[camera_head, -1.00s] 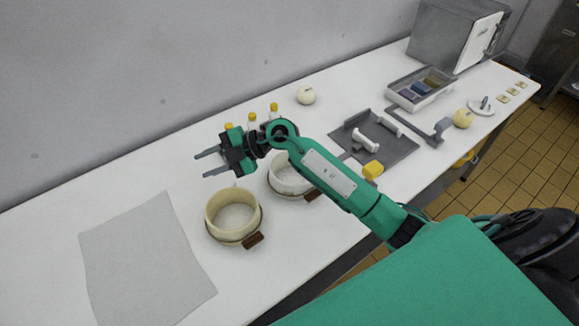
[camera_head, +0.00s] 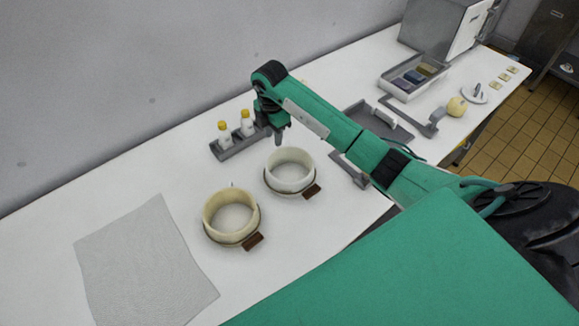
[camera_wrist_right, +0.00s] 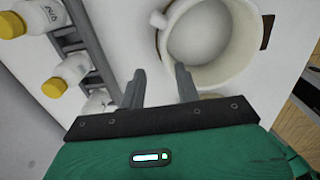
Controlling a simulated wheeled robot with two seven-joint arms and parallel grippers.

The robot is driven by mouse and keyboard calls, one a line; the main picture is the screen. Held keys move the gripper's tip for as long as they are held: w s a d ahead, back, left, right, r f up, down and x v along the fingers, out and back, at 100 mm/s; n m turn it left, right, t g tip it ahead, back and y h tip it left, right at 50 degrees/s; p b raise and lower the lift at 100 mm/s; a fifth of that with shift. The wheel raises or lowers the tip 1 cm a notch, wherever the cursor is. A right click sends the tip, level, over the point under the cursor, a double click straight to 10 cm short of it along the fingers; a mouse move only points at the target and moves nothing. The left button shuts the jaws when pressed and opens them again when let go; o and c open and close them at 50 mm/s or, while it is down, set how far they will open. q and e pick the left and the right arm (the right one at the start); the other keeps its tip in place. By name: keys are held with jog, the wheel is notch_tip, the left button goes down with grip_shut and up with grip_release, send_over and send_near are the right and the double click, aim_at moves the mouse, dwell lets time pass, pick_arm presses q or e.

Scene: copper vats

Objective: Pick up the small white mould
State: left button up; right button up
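The small white mould (camera_head: 290,181) stands upright on the white table, a round open ring with a brown tab at its front right. In the right wrist view the mould (camera_wrist_right: 238,58) fills the top right, its inside empty. My right gripper (camera_head: 279,138) points down just behind and left of the mould. In the wrist view its two fingers (camera_wrist_right: 160,88) are apart with only bare table between them; the right finger lies close to the mould's wall. I cannot tell whether it touches. My left gripper is in neither view.
A larger cream mould (camera_head: 232,234) with a brown tab stands to the left. A grey rack (camera_head: 232,150) with yellow-capped bottles stands behind the gripper. A grey sheet (camera_head: 145,265) lies at the left. A grey tray (camera_head: 375,122) lies beyond my arm.

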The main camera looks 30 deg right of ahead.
aim_at(276, 150)
jog(key=f+p, duration=0.1)
jog(key=f, duration=0.4)
jog(key=s+f+p, duration=0.1)
jog(key=f, duration=0.1)
jog(key=shift+f+p, duration=0.35)
jog(key=shift+w+f, duration=0.1)
jog(key=shift+f, duration=0.25)
jog(key=shift+r, duration=0.1)
grip_shut()
